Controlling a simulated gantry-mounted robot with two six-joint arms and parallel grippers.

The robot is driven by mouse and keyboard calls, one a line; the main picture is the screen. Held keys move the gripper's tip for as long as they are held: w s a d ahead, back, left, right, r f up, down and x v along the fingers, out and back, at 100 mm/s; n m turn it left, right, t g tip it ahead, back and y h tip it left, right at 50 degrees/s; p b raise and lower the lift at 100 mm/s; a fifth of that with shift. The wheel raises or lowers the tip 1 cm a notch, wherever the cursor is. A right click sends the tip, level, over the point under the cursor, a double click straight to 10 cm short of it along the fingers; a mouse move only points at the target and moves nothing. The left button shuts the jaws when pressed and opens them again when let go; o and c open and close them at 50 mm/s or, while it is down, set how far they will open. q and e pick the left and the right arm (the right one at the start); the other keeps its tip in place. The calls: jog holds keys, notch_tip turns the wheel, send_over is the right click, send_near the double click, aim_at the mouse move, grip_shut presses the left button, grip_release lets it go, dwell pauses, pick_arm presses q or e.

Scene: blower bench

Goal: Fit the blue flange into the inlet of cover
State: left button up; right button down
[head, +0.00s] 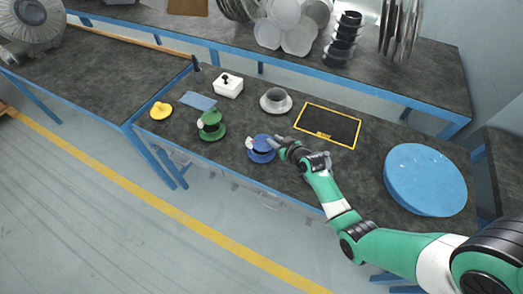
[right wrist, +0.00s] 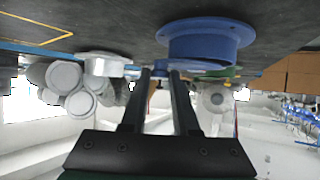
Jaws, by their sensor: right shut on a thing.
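The blue flange (head: 262,156) is on the dark bench near its front edge, with a white part at its left side in the head view. In the right wrist view, where the bench is at the top, a wide blue flanged body (right wrist: 207,38) is just beyond my fingertips. My right gripper (head: 277,143) is at the flange's right side, and its fingers (right wrist: 160,74) are shut on a thin blue part of it. I cannot tell for sure which thing is the cover. My left gripper is not in view.
A green flange (head: 212,133) and a yellow part (head: 160,111) stand left of the blue flange. A grey flanged ring (head: 276,101), a white box (head: 229,87) and a yellow-framed black mat (head: 335,122) lie behind. A large blue disc (head: 424,178) is at right.

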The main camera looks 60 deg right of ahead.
jog(key=shift+r, duration=0.1)
jog(key=shift+r, duration=0.25)
jog(key=s+a+r+p, duration=0.8)
jog(key=s+a+r, duration=0.1)
jog(key=r, duration=0.3)
jog(key=shift+s+a+r, duration=0.2)
jog(key=shift+s+a, duration=0.2)
jog(key=shift+s, duration=0.15)
